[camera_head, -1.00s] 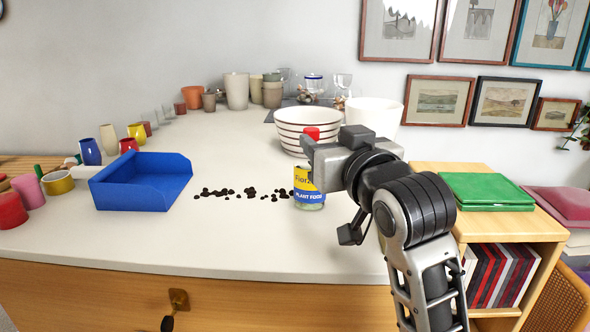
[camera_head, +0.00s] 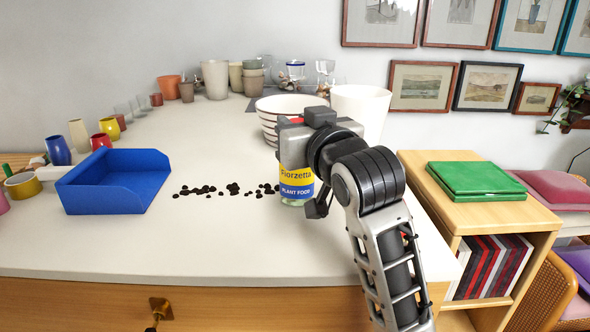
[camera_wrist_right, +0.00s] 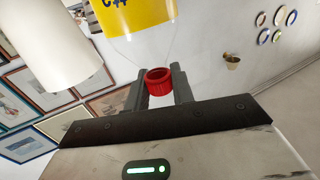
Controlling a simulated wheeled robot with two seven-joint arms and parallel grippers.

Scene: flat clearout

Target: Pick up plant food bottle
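The plant food bottle (camera_head: 296,184) has a yellow and blue label and stands upright at the counter's middle, beside dark crumbs. In the head view my right gripper (camera_head: 300,124) is at its top and covers most of the red cap. In the right wrist view the red cap (camera_wrist_right: 159,81) sits between the two fingers of my right gripper (camera_wrist_right: 159,88), which lie close against it on both sides. The yellow label (camera_wrist_right: 135,14) shows beyond the cap. Whether the base is off the counter I cannot tell. My left gripper is out of view.
A blue open bin (camera_head: 115,185) stands left on the white counter (camera_head: 200,235). Dark crumbs (camera_head: 232,188) lie between bin and bottle. A striped bowl (camera_head: 268,108) and a white pot (camera_head: 362,108) stand close behind my right gripper. The front counter is clear.

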